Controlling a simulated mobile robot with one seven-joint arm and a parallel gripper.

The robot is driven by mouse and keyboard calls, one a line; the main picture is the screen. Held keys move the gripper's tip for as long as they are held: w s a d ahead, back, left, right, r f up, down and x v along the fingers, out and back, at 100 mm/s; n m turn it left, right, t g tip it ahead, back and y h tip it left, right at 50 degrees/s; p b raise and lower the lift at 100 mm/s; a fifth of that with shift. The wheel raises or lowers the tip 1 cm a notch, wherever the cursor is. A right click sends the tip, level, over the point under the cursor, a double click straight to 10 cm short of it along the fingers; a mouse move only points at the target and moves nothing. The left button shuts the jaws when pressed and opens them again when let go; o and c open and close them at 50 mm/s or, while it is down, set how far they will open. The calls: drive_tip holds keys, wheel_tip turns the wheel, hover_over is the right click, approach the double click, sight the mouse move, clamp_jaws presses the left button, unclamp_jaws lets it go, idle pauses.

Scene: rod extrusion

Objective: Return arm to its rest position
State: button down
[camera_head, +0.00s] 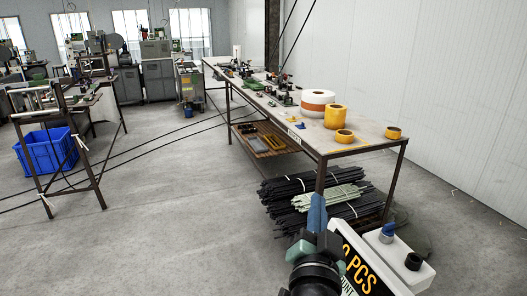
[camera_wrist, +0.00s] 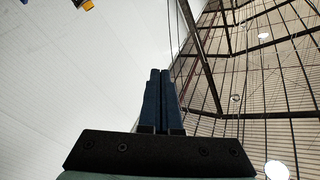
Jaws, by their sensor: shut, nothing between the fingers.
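My gripper (camera_head: 317,205) shows at the bottom of the head view, pointing up with its blue fingers together. The dark wrist and grey-green arm parts are below it. In the wrist view my gripper (camera_wrist: 160,72) has its two dark blue fingers side by side, closed, with nothing held between them. Behind the fingers are a pale wall (camera_wrist: 65,85) and the roof beams (camera_wrist: 260,75). The rest of my arm is mostly out of view.
A long workbench (camera_head: 374,147) with tape rolls stands ahead, right of centre. Bundles of black and pale green rods (camera_head: 330,196) lie beneath it. A white box with a "PCS" sign (camera_head: 362,262) is close to my gripper's right. A blue crate (camera_head: 45,150) is left. The middle floor is clear.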

drive_tip(key=s+a+r+n+t+y, duration=0.1)
drive_tip(key=s+a+r+n+t, duration=0.15)
drive_tip(key=r, duration=0.75)
drive_tip(key=s+a+r+n+t+y, duration=0.1)
drive_tip(key=s+a+r+n+t, duration=0.2)
drive_tip(key=r, duration=0.7)
drive_tip(key=s+a+r+n+t+y, duration=0.1)
drive_tip(key=s+a+r+n+t, duration=0.2)
drive_tip(key=s+r, duration=0.9)
drive_tip(key=shift+s+a+r+y, duration=0.3)
drive_tip(key=shift+s+a+r, duration=0.15)
drive_tip(key=shift+a, duration=0.2)
